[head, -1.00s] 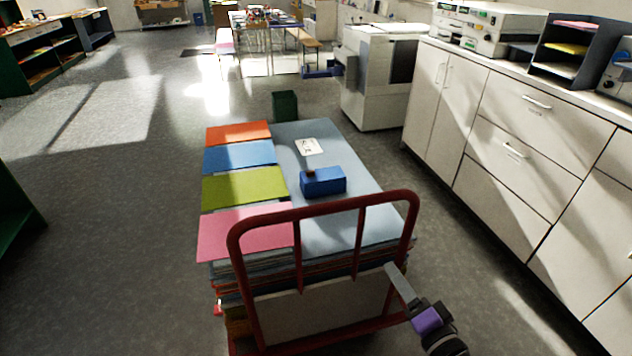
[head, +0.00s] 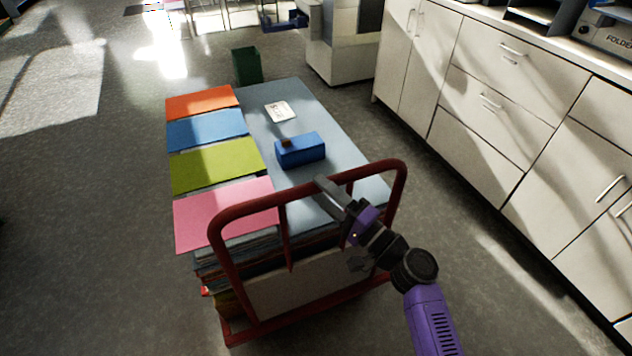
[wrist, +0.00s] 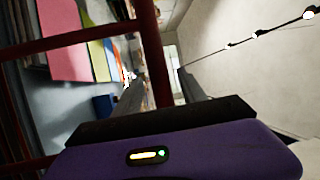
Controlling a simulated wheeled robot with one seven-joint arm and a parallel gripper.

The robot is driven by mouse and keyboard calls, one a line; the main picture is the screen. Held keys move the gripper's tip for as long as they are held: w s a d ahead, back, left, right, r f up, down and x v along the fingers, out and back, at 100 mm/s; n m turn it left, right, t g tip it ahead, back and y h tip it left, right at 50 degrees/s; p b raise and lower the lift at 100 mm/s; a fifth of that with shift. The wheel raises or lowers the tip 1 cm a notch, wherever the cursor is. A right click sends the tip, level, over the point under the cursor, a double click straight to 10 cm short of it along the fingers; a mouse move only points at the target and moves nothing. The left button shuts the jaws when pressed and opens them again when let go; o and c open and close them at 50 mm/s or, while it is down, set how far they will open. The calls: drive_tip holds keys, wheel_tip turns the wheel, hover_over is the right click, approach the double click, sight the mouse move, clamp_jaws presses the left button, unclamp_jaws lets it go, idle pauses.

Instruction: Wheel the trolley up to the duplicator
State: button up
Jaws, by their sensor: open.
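The trolley has a red tube handle (head: 243,208) at its near end and carries a tall stack of coloured paper. My gripper (head: 338,222) is at the right half of this handle, its jaws open. In the wrist view a red handle bar (wrist: 155,50) shows between the two grey fingers, which are not closed on it; contact cannot be told. A pale floor-standing machine (head: 340,55), probably the duplicator, stands beyond the trolley's far right end, cut off by the top edge. Floor separates the two.
White cabinets (head: 465,140) line the right side, with a strip of floor beside the trolley. A dark green bin (head: 246,67) stands close beyond the trolley's far end. A blue box (head: 300,150) and a white card (head: 281,111) lie on the load. Floor at left is clear.

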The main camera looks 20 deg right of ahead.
drive_tip(key=shift+x, duration=1.1)
clamp_jaws()
idle(0.7)
